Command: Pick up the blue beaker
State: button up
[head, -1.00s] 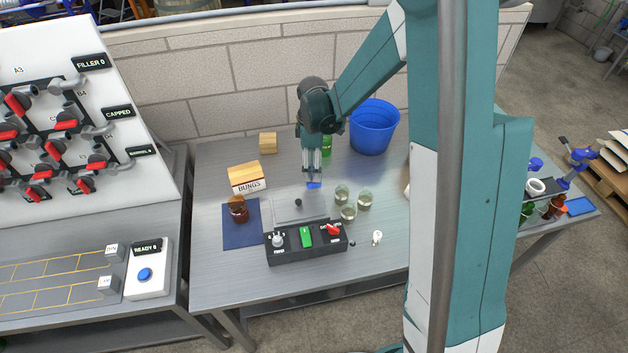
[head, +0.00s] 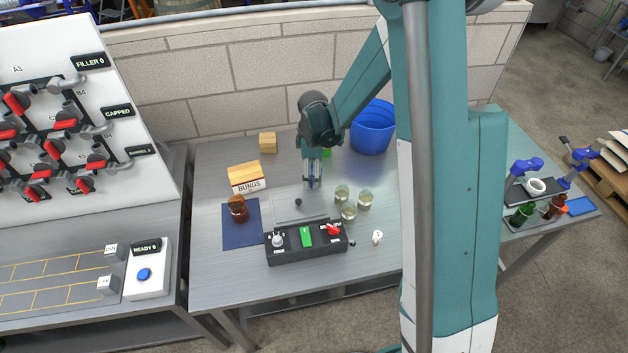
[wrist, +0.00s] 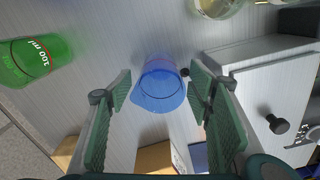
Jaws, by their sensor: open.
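The blue beaker (wrist: 160,84) stands between the two green-padded fingers of my gripper (wrist: 162,95) in the wrist view, with its open rim facing the camera. The fingers are open, one on each side of it. Narrow gaps seem to show beside it, but I cannot tell whether a pad touches. In the head view my gripper (head: 313,184) points down at the table behind the glass beakers, and its fingers hide the blue beaker there.
A green beaker (wrist: 36,60) stands near my gripper. Clear beakers (head: 348,210) stand in front to the right. A grey plate (head: 290,208), a switch box (head: 305,242), the bungs box (head: 246,178), an amber beaker (head: 238,210) and a blue bucket (head: 372,128) share the table (head: 215,270).

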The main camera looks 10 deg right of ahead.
jog(key=shift+f, duration=0.6)
jog(key=c, duration=1)
